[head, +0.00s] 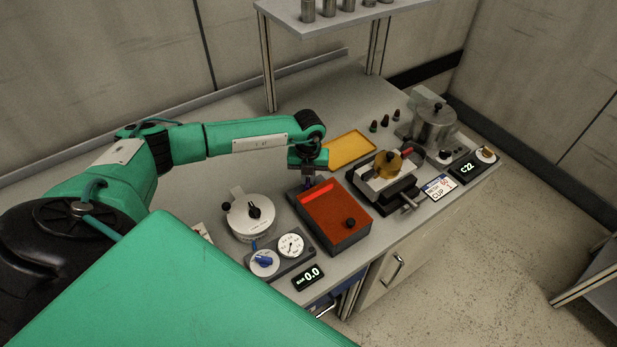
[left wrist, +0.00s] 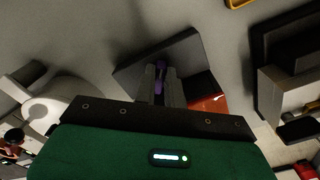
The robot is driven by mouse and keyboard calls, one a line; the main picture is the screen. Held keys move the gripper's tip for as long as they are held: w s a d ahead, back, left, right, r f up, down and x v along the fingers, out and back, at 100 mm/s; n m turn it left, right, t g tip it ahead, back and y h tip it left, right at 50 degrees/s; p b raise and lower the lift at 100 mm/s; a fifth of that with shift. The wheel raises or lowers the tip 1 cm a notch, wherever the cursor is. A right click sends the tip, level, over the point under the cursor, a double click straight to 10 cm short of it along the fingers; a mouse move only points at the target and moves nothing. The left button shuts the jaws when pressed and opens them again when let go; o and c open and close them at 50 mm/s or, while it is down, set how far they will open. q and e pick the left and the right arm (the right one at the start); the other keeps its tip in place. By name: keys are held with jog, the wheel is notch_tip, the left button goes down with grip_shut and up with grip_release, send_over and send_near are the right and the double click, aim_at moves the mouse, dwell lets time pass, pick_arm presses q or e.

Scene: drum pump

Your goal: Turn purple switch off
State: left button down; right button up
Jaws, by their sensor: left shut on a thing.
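The purple switch (left wrist: 160,74) shows between the two grey fingertips of my left gripper (left wrist: 161,83) in the left wrist view. It stands at the dark grey back part (left wrist: 196,52) of the red-topped box. In the head view the red-topped box (head: 333,213) sits in the middle of the bench, with a black knob on its top. My left gripper (head: 308,182) points down at the box's back edge and is shut on the purple switch. The gripper hides most of the switch in the head view. My right gripper is not in view.
A white round-topped device (head: 249,216) and a panel with a blue knob (head: 264,262) stand left of the box. A yellow tray (head: 350,150) lies behind it. A clamp device (head: 385,180) stands to the right. A raised shelf (head: 335,15) is at the back.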

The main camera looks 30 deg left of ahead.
pick_arm(q)
jog(key=n, duration=0.3)
jog(key=shift+s+a+n+b, duration=0.1)
jog(key=shift+n+b, duration=0.2)
jog(key=shift+b, duration=0.1)
jog(key=n, duration=0.4)
jog(key=shift+s+n+b, duration=0.1)
jog(key=shift+n+b, duration=0.2)
jog(key=n, duration=0.4)
jog(key=shift+s+a, duration=0.1)
jog(key=shift+s, duration=0.05)
jog(key=shift+s+n, duration=0.1)
jog(key=shift+n, duration=2)
jog(key=shift+r, duration=0.1)
jog(key=c, duration=1.5)
grip_release()
